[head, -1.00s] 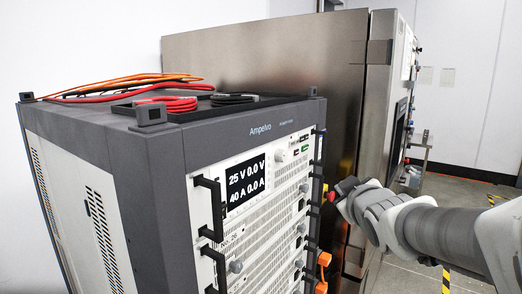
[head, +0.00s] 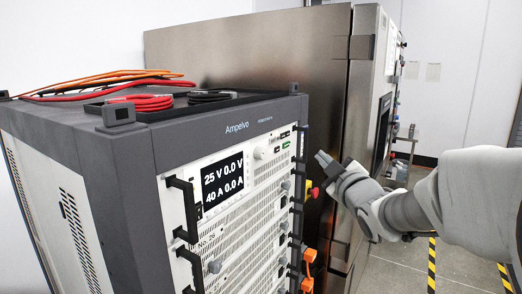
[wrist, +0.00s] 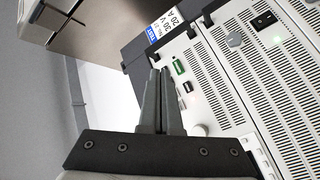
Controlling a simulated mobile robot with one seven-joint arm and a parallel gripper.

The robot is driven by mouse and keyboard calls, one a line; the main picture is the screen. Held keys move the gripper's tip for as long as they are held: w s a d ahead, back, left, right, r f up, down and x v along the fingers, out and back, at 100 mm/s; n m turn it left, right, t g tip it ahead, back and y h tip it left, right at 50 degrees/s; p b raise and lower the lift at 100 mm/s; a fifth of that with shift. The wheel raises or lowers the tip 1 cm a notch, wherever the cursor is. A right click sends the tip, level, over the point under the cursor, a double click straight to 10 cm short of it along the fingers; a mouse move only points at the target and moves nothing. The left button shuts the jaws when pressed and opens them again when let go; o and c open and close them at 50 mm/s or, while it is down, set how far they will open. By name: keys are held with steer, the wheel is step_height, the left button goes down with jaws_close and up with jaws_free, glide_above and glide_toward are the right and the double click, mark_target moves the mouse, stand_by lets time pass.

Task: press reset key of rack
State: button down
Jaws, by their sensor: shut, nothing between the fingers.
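The rack (head: 230,190) is a grey cabinet with white front panels, labelled Ampelvo, and a lit display (head: 222,180) reading 25 V 0.0 V, 40 A 0.0 A. Small keys sit at the panel's upper right, one of them green (head: 285,145). In the wrist view a green part (wrist: 178,67) and a dark key (wrist: 188,87) lie just right of my fingertips. I cannot read which key is reset. My gripper (head: 323,158) is shut and empty, in front of the rack's right edge, apart from the panel in the head view. Its fingers (wrist: 160,76) also show in the wrist view.
Black handles (head: 183,208) stick out from the rack front. A red knob (head: 313,192) and orange connectors (head: 308,256) are near its right edge. A tall steel chamber (head: 250,65) stands behind. Cables (head: 90,84) lie on the rack top.

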steer(key=b, duration=0.1)
glide_toward(281, 144)
steer(key=w+d, duration=0.1)
steer(key=w, duration=0.2)
steer(key=shift+w+a+b, duration=0.35)
steer(key=shift+w+a, duration=0.05)
steer(key=shift+w, duration=0.15)
stand_by(1.6)
steer(key=shift+w+a+b, duration=0.15)
steer(key=shift+a+b, duration=0.1)
steer(key=shift+b, duration=0.3)
steer(key=shift+w+a, duration=0.1)
